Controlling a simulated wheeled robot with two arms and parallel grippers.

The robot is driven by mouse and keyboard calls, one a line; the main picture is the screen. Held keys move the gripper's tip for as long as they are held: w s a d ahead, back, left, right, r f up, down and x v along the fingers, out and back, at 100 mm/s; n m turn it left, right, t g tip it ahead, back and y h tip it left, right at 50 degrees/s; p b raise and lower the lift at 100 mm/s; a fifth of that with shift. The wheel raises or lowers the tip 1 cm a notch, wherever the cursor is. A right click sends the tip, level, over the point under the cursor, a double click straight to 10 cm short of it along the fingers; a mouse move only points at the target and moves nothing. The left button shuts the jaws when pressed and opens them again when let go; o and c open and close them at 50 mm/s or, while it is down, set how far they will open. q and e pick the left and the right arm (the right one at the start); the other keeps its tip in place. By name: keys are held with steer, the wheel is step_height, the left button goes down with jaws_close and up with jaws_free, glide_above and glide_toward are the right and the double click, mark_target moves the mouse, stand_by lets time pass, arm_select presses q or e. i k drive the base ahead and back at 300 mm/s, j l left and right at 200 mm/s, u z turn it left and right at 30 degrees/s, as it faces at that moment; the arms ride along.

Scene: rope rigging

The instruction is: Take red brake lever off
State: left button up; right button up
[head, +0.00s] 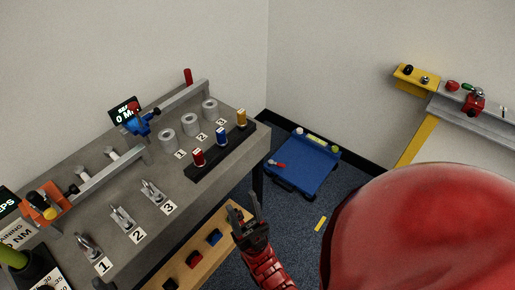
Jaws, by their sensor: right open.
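A red upright handle (188,76) stands at the far end of the workbench, by the end of a grey rail. A red part (474,104) also sits on the grey beam at the right. Both are small here, and I cannot tell for sure which is the red brake lever. My right gripper (247,207) is open and empty, pointing up in front of the bench's right side. It is apart from both red parts. My left gripper is not in view.
The grey workbench (189,213) carries clamps numbered 1 to 3, grey rings, a blue clamp (137,124), an orange clamp (45,203) and a dark strip with coloured spools. A wooden shelf (170,284) lies below. A blue cart (306,172) stands in the corner.

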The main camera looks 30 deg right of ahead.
mark_target(271, 163)
steer(key=l+u, duration=0.45)
steer(key=l, duration=2.1)
steer(key=i, duration=0.05)
